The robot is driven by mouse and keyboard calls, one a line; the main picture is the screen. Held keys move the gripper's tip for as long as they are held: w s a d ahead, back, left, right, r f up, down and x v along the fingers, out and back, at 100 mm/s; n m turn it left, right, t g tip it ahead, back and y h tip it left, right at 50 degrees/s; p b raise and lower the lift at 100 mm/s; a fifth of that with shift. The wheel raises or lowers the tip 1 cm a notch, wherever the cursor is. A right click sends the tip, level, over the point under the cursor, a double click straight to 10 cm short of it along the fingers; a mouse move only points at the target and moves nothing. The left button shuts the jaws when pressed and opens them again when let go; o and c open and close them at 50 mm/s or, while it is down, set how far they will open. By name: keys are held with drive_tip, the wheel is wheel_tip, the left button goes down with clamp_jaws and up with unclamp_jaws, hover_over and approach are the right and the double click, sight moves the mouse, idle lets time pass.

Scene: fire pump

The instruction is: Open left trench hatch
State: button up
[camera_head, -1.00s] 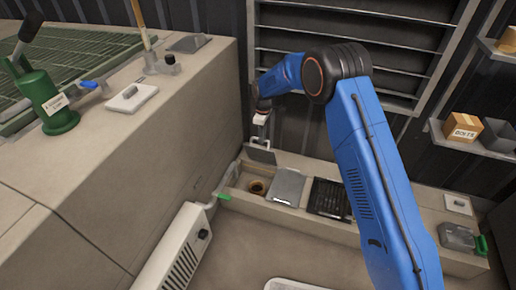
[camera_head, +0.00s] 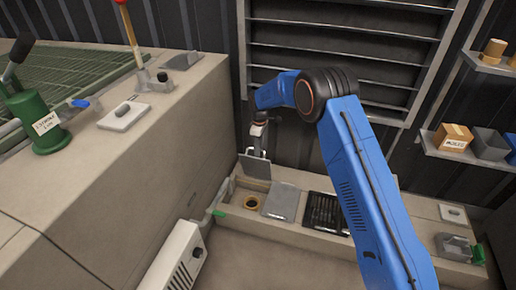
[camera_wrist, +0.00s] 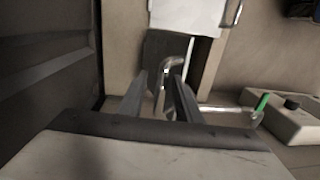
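The left trench hatch (camera_head: 255,166) is a grey plate standing raised, roughly upright, at the left end of the trench, with a pale bar handle at its top. Its trench opening is uncovered and shows a brass-coloured round fitting (camera_head: 250,203). My gripper (camera_head: 258,150) is at the top of the raised plate. In the wrist view its two fingers (camera_wrist: 160,80) stand apart, with the bent metal handle (camera_wrist: 172,66) between or just beyond their tips. Contact with the handle is not clear.
A second grey hatch (camera_head: 280,201) lies closed to the right, beside a dark grate (camera_head: 327,212). A concrete block (camera_head: 150,140) with a green pump (camera_head: 38,120) rises on the left. A white heater (camera_head: 175,260) stands in front. A louvred wall panel (camera_head: 345,50) is behind.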

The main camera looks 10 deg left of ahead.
drive_tip(key=shift+a+r, duration=0.15)
drive_tip(key=shift+r, duration=0.15)
drive_tip(key=shift+r, duration=0.25)
wheel_tip(320, 180, up, 9)
drive_tip(key=shift+r, duration=0.15)
drive_tip(key=shift+c, duration=0.3)
